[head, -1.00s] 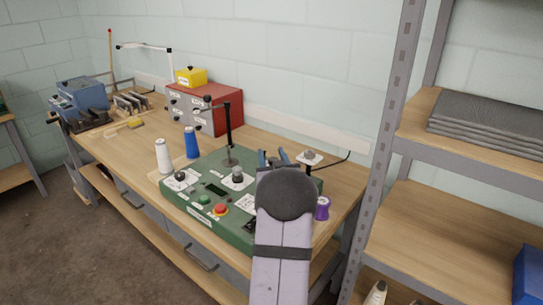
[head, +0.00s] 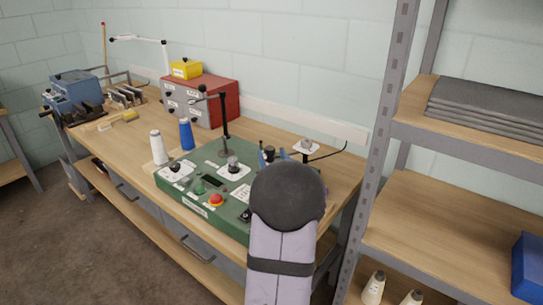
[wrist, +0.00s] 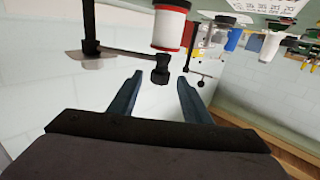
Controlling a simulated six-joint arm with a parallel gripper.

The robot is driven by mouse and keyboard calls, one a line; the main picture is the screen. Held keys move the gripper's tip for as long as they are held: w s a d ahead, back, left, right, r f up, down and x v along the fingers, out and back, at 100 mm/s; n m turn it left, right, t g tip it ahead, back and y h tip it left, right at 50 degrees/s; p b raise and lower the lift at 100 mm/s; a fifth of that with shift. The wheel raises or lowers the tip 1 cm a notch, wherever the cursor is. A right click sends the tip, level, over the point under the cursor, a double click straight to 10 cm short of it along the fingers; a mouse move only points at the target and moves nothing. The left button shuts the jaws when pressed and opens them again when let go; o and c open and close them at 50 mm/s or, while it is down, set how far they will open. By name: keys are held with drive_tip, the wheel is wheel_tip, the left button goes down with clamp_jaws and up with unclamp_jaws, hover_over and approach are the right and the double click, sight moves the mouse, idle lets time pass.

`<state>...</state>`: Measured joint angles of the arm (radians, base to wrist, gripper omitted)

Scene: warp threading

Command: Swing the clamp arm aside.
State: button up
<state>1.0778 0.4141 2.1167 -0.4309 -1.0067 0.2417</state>
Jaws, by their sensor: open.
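My gripper (wrist: 158,92) is open, with two blue fingers spread and nothing between the tips. In the wrist view, which looks upside down, a black arm with a dark knob (wrist: 160,70) at its end runs from a black post (wrist: 90,25). It looks like the clamp arm. The knob appears just beyond the fingertips, near the gap between them; I cannot tell whether they touch. In the head view my gripper (head: 268,156) is over the back right of the green box (head: 190,204), and my own wrist hides the box's right end.
A tall black post (head: 226,125) with a side arm stands at the green box's back edge. White (head: 157,148) and blue (head: 186,134) spools stand left of it. A white plate with a knob (head: 306,147) lies right of my fingers. A shelf upright (head: 384,150) stands farther right.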

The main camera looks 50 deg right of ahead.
drive_tip(key=shift+c, duration=0.2)
drive_tip(key=shift+w+r, duration=0.1)
drive_tip(key=shift+r, duration=0.05)
drive_tip(key=c, duration=1.1)
drive_tip(key=shift+w+d+r+h, duration=0.1)
drive_tip(key=shift+w+r+h, duration=0.1)
drive_tip(key=shift+w+h, duration=0.1)
clamp_jaws()
drive_tip(key=w+r+n+g+h+p, duration=0.1)
drive_tip(key=w+r+n+g+h, duration=0.35)
drive_tip(key=w+r+h, duration=0.2)
drive_tip(key=w+a+f+n+g+p, duration=0.1)
drive_tip(key=w+a+f+n+g, duration=0.1)
drive_tip(key=a+f+n+g, duration=0.2)
drive_tip(key=a+f+g+y, duration=0.1)
drive_tip(key=a+f+g, duration=0.2)
drive_tip(key=a+g, duration=0.1)
drive_tip(key=shift+a+g, duration=0.2)
drive_tip(key=shift+g, duration=0.15)
